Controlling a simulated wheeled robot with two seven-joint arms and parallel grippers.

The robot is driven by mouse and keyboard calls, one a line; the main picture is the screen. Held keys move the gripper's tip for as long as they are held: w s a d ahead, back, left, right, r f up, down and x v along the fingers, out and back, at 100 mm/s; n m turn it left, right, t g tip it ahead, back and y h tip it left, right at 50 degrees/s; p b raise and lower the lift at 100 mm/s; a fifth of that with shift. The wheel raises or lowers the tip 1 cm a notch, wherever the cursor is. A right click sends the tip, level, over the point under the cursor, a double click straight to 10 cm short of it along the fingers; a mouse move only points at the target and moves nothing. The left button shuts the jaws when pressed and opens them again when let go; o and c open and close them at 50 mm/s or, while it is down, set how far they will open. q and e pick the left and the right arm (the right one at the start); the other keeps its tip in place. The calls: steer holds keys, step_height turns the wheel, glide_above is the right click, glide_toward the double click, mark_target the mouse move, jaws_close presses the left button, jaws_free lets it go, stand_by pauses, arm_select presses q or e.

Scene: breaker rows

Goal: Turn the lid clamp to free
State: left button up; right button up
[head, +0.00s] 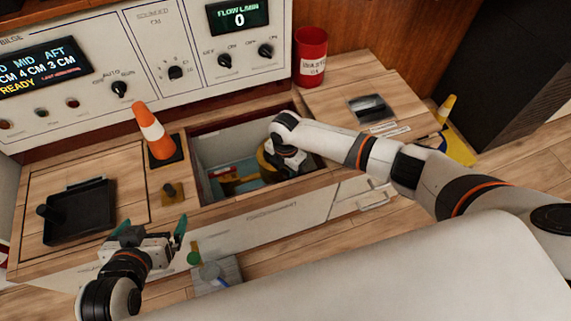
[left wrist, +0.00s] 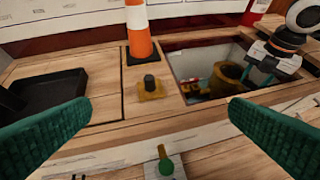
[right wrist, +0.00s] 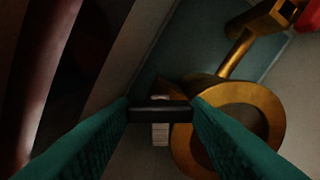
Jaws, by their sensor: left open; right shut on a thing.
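My right gripper (head: 287,160) reaches down into the open hatch in the counter. In the right wrist view its fingertips are shut on a short dark bar (right wrist: 160,111), which looks like the lid clamp's handle. The bar lies beside a round brass body (right wrist: 182,150) with a ring-shaped top; whether a lid covers it is unclear. The brass body also shows in the left wrist view (left wrist: 228,82). From the head, my wrist hides most of the clamp. My left gripper (head: 155,236) is open and empty in front of the counter's front edge.
The hatch walls (head: 216,147) closely surround my right gripper. Brass pipe and a red part (right wrist: 306,18) lie inside.

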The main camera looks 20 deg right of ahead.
steer(key=m+p, duration=0.2)
steer(key=shift+d+r+m, duration=0.1)
steer(key=shift+r+m, duration=0.05)
steer(key=shift+m, duration=0.25)
steer(key=shift+m+p, duration=1.15)
steer(key=shift+m, duration=0.25)
arm_select(q)
steer(key=s+a+f+g+y, duration=0.1)
steer(key=s+a+f+g, duration=0.2)
steer(key=s+g, duration=0.3)
steer(key=shift+s+f+g+y, duration=0.35)
steer(key=shift+s+f, duration=0.45)
steer(key=shift+s, duration=0.8)
arm_select(e)
steer(key=shift+m, duration=0.4)
arm_select(q)
steer(key=shift+a, duration=0.1)
arm_select(e)
steer(key=o, duration=0.9)
steer(key=shift+c, duration=0.2)
steer(key=shift+o, duration=0.6)
steer(key=shift+s+f, duration=0.1)
steer(key=shift+f, duration=0.1)
arm_select(q)
steer(key=shift+r+p, duration=0.15)
steer(key=shift+p, duration=0.2)
arm_select(e)
steer(key=shift+r, duration=0.1)
